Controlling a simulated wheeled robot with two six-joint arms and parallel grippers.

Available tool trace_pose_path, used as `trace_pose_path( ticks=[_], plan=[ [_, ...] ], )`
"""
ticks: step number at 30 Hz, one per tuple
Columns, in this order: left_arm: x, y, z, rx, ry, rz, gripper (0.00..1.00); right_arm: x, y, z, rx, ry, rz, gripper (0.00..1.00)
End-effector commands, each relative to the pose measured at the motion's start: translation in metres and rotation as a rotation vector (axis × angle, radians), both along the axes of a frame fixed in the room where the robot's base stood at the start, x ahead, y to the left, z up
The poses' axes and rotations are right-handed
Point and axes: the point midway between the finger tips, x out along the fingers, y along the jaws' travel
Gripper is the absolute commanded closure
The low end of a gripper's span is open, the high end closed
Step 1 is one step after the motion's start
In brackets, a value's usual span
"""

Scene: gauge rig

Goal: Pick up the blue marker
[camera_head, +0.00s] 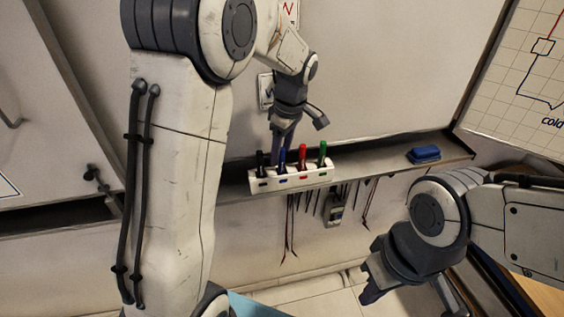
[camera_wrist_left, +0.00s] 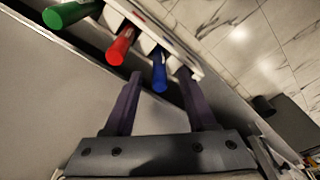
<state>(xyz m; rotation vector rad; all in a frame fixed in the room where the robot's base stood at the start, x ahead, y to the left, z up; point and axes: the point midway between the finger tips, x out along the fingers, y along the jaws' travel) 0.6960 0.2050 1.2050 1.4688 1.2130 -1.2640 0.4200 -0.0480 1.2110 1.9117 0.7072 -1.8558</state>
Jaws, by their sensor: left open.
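The blue marker (camera_head: 281,158) stands upright in a white holder (camera_head: 318,178) on the ledge, between a black marker (camera_head: 260,161) and a red one (camera_head: 302,156). A green marker (camera_head: 322,151) stands at the holder's right end. My left gripper (camera_head: 281,148) is open just above and behind the blue and black markers. In the left wrist view, the blue marker's end (camera_wrist_left: 160,78) shows between the two spread fingers (camera_wrist_left: 159,80), with no clear contact. The black marker is not seen there. My right gripper (camera_head: 372,292) hangs low at the right, its jaws unclear.
A blue eraser (camera_head: 424,154) lies on the ledge (camera_head: 380,162) to the right. A meter (camera_head: 334,207) and several dark leads (camera_head: 290,225) hang below the ledge. A whiteboard with a drawing (camera_head: 530,75) is at upper right. The ledge between holder and eraser is clear.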

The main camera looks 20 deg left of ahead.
Motion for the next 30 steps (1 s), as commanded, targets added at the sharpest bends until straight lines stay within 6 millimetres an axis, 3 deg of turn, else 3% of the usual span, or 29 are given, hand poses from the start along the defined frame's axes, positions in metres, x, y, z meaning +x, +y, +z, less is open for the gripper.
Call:
trace_pose_path(
  ticks=[7, 11, 12, 23, 30],
  plan=[
    [0.000, 0.000, -0.002, 0.000, -0.001, 0.000, 0.43, 0.000, 0.000, 0.000, 0.000, 0.000, 0.000, 1.00],
    [0.000, 0.000, -0.002, 0.000, -0.001, 0.000, 0.93, 0.000, 0.000, 0.000, 0.000, 0.000, 0.000, 1.00],
    [0.000, 0.000, -0.002, 0.000, -0.001, 0.000, 1.00, 0.000, 0.000, 0.000, 0.000, 0.000, 0.000, 1.00],
    [0.000, 0.000, -0.001, 0.000, -0.002, -0.001, 1.00, 0.000, 0.000, -0.001, 0.000, 0.000, 0.000, 1.00],
    [0.001, 0.000, 0.018, -0.001, -0.006, -0.001, 1.00, 0.000, 0.000, -0.008, 0.000, 0.000, -0.001, 1.00]
  ],
)
